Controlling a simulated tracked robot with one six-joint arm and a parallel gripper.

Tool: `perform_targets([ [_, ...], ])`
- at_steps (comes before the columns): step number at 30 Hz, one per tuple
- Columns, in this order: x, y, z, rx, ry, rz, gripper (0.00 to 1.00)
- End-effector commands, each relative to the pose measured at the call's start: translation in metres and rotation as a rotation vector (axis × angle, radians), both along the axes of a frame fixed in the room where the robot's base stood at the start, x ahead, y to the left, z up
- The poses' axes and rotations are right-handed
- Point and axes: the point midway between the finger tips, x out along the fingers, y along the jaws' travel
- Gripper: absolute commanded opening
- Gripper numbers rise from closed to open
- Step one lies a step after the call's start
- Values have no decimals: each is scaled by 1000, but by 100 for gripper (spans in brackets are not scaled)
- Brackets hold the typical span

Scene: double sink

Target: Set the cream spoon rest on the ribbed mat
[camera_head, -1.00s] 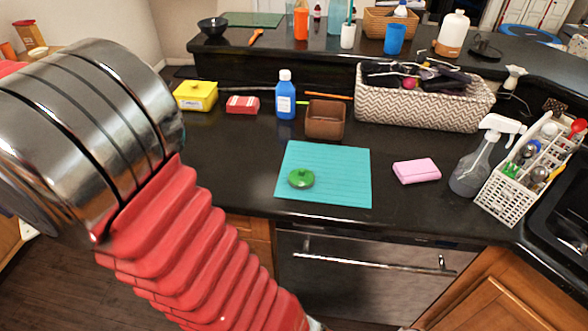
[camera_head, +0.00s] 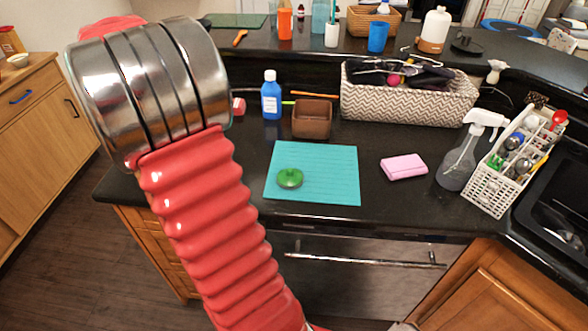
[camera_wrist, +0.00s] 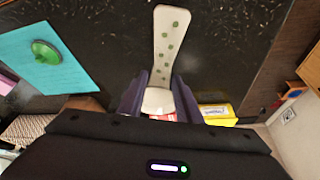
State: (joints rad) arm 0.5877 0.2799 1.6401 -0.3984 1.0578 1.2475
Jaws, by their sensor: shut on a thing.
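The cream spoon rest (camera_wrist: 172,38), a long pale piece with green dots, is gripped at its near end in the wrist view. My gripper (camera_wrist: 159,92) is shut on it and holds it over the dark counter. The teal ribbed mat (camera_head: 335,178) lies on the counter, right of my arm in the head view. It also shows at the upper left of the wrist view (camera_wrist: 60,75), apart from the spoon rest. A green round lid-like thing with a knob (camera_head: 289,178) sits on the mat's left part. My gripper and the spoon rest are hidden in the head view.
A brown square bowl (camera_head: 312,119) and a blue bottle (camera_head: 271,97) stand behind the mat. A pink sponge (camera_head: 404,167), a spray bottle (camera_head: 460,155) and a white caddy (camera_head: 492,190) are to its right. The mat's right part is clear.

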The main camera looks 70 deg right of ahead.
Motion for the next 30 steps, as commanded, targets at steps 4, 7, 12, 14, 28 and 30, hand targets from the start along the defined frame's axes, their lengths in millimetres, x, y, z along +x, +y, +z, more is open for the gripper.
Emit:
perform_targets([
  [4,-50,-45,-1,-1,0,-205,4],
  [7,-83,-69,-2,-1,0,-338,4],
  [12,-142,-105,-4,-2,0,-562,4],
  [14,-163,-115,-4,-2,0,-640,4],
  [28,-321,-164,-4,-3,0,-1185,4],
  [30,-333,-166,-5,-3,0,-1227,4],
])
